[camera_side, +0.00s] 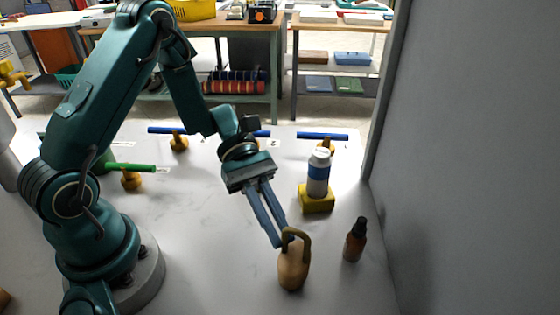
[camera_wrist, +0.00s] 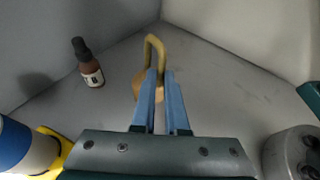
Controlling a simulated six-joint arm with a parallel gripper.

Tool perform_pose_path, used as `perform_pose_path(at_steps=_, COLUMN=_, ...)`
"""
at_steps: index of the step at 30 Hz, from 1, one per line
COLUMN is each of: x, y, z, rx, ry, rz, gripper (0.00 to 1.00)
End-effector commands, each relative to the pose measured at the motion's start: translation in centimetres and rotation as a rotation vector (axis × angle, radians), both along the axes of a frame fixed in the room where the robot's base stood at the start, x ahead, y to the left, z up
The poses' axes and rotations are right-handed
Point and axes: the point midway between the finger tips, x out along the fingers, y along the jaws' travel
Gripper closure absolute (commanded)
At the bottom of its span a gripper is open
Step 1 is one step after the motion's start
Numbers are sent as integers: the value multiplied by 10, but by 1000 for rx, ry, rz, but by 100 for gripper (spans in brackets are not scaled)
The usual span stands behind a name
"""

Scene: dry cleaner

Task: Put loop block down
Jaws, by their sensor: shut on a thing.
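The loop block (camera_side: 293,270) is a tan, rounded wooden block with a darker loop handle on top. It is upright at the front of the white table, and I cannot tell whether its base touches the surface. My gripper (camera_side: 281,240) comes down from the upper left and is shut on the loop. In the wrist view the loop block (camera_wrist: 154,46) shows beyond the blue fingers of my gripper (camera_wrist: 160,78), which hide much of its body.
A brown dropper bottle (camera_side: 354,240) stands close to the right of the block. A white and blue bottle (camera_side: 318,172) sits in a yellow holder (camera_side: 317,200) behind. A grey wall (camera_side: 470,160) bounds the right side. Blue-barred yellow stands are at the back.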

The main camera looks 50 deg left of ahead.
Motion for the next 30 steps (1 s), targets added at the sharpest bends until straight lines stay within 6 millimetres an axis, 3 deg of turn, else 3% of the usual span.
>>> perform_pose_path(at_steps=11, x=0, y=0, z=-4, rx=0, ry=0, rz=0, gripper=100)
perform_pose_path(at_steps=12, x=0, y=0, z=-4, rx=1, ry=-1, rz=0, gripper=73)
perform_pose_path(at_steps=13, x=0, y=0, z=-4, rx=1, ry=-1, rz=0, gripper=62)
perform_pose_path(at_steps=14, x=0, y=0, z=-4, rx=1, ry=-1, rz=0, gripper=59)
perform_pose_path(at_steps=24, x=0, y=0, z=-3, rx=1, ry=-1, rz=0, gripper=59)
perform_pose_path(at_steps=30, x=7, y=22, z=6, rx=1, ry=-8, rz=6, gripper=59)
